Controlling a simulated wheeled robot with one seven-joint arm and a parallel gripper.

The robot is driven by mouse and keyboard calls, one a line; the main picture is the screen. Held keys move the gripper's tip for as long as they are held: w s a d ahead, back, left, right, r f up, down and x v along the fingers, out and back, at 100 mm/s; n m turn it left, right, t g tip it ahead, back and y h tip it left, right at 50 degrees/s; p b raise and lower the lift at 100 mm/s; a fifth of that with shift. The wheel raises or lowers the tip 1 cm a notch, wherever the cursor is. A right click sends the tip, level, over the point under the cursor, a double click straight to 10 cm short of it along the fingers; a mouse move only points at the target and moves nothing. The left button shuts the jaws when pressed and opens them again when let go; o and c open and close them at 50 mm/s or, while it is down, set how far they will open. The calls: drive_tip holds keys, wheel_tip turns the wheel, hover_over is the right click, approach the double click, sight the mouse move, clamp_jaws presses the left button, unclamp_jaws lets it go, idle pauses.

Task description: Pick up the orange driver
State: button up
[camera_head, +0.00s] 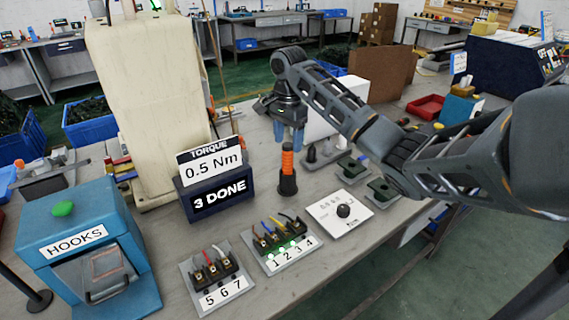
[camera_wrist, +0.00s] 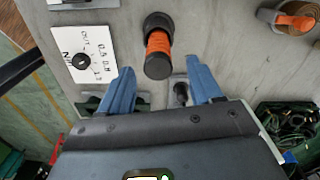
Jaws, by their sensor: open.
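The orange driver (camera_head: 287,166) stands upright on the bench, an orange ribbed grip with a black top and a black base. In the wrist view the driver (camera_wrist: 158,46) is seen from above, just beyond my fingertips and roughly between their lines. My gripper (camera_head: 288,138) has blue fingers and is open and empty. In the head view it is beside and behind the driver, with its fingers pointing down. In the wrist view the gripper (camera_wrist: 160,72) has its two fingers spread apart, and neither touches the driver.
A white dial panel (camera_head: 338,214) lies right of the driver, with dark fixtures (camera_head: 382,190) beyond it. Terminal blocks (camera_head: 278,240) sit in front. A torque display (camera_head: 215,183) and blue HOOKS box (camera_head: 88,250) stand left. A white box (camera_head: 330,112) is behind my gripper.

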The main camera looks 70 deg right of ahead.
sight(288, 155)
drive_tip(key=f, duration=0.5)
drive_tip(key=shift+a+f+p, duration=0.2)
drive_tip(key=shift+f+p, duration=0.15)
drive_tip(key=shift+p, duration=0.05)
clamp_jaws()
